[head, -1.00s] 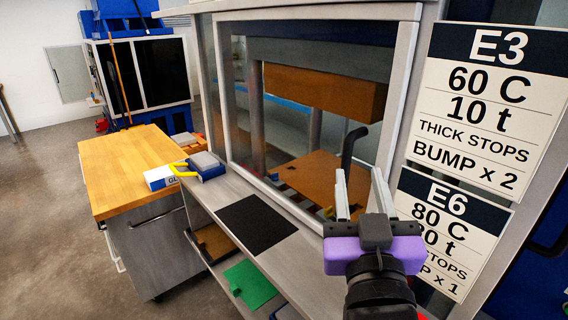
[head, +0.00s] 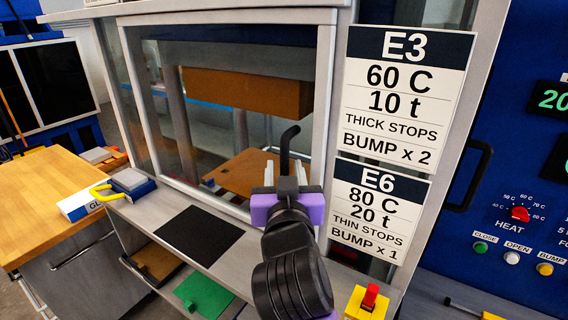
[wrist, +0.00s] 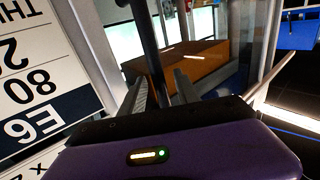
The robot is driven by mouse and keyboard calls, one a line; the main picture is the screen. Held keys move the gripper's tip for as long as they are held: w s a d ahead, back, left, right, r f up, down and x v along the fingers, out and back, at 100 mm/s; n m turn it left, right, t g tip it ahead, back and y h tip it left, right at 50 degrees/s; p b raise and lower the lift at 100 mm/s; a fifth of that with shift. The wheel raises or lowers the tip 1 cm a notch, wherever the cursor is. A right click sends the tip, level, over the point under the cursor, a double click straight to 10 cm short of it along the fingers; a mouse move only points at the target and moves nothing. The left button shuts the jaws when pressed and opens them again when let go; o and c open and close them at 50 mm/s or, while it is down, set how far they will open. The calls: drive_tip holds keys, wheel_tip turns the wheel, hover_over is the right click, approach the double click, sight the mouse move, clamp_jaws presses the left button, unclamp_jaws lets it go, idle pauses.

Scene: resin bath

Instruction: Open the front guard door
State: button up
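The front guard door (head: 232,17) is a grey-framed clear panel in the head view and looks shut. Its black bent handle (head: 288,145) stands near the right side of the frame. My gripper (head: 285,168) is in front of the handle, with its fingers pointing toward the door. In the wrist view the handle (wrist: 149,50) runs between the two spread fingers of my gripper (wrist: 160,92). I cannot tell whether either finger touches it. The handle's lower end is hidden behind my gripper.
Signs E3 (head: 405,95) and E6 (head: 378,212) are right of the door. A blue control panel (head: 530,180) with another black handle (head: 470,176) is further right. A black mat (head: 200,237) lies on the ledge, and a wooden-topped cart (head: 40,195) stands left.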

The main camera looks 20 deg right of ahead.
drive_tip(key=shift+w+d, duration=0.2)
drive_tip(key=shift+w, duration=0.2)
clamp_jaws()
idle(1.2)
